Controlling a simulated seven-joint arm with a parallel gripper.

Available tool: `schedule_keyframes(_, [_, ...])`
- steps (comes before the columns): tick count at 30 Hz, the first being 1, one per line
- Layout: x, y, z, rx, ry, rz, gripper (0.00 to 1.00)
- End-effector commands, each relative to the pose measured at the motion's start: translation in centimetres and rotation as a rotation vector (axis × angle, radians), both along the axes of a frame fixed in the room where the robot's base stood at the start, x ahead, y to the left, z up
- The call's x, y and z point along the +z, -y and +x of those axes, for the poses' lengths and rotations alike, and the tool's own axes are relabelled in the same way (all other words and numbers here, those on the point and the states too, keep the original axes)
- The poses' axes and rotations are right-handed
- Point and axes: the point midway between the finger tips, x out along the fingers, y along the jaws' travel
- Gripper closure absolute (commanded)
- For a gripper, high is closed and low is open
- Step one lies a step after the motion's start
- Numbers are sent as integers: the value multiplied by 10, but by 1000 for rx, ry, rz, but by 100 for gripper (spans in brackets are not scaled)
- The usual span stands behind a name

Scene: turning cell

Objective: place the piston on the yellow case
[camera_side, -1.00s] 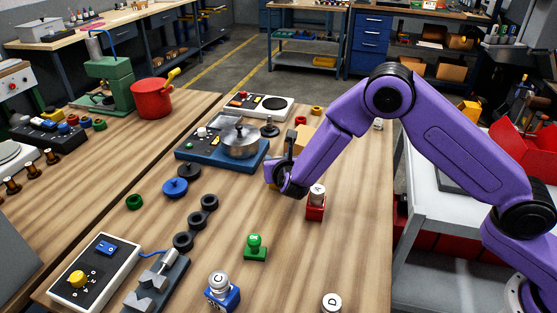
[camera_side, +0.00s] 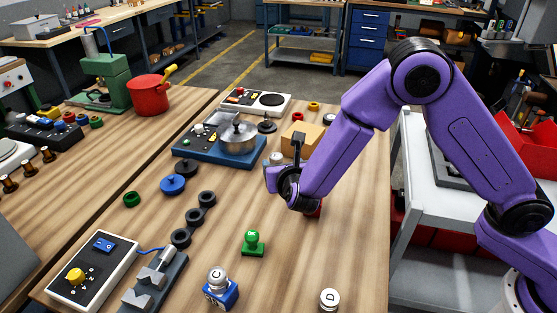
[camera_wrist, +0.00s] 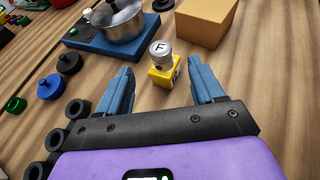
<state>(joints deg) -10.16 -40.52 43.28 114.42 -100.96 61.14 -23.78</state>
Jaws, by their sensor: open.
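In the wrist view, a silver piston marked F (camera_wrist: 160,50) stands upright on the small yellow case (camera_wrist: 165,76). My gripper (camera_wrist: 158,67) is open and empty. Its blue fingers are spread wide, with the piston and case beyond the tips and between their lines. In the side view, my gripper (camera_side: 284,178) is low over the middle of the table. A silver top, seemingly the same piston (camera_side: 275,158), shows just past it. The yellow case is hidden there.
A red case (camera_side: 314,210) is mostly hidden by my gripper. A cardboard box (camera_side: 301,136) and a pot (camera_side: 238,139) on a blue-based hotplate stand behind. A green stamp-like piece (camera_side: 252,242), a blue case (camera_side: 221,293) and a silver piece marked D (camera_side: 330,299) are nearer the camera.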

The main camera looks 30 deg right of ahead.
Motion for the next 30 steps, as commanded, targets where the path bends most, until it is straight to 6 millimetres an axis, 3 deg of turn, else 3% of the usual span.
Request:
schedule_keyframes(6, [9, -7, -20, 0, 0, 0, 33])
schedule_keyframes(17, [12, -4, -25, -13, 0, 11, 33])
schedule_keyframes(20, [20, 11, -32, -77, -8, 67, 33])
schedule_keyframes(23, [32, 39, -49, -201, -28, 176, 33])
schedule_keyframes(30, [54, 113, -125, -590, -119, 538, 33])
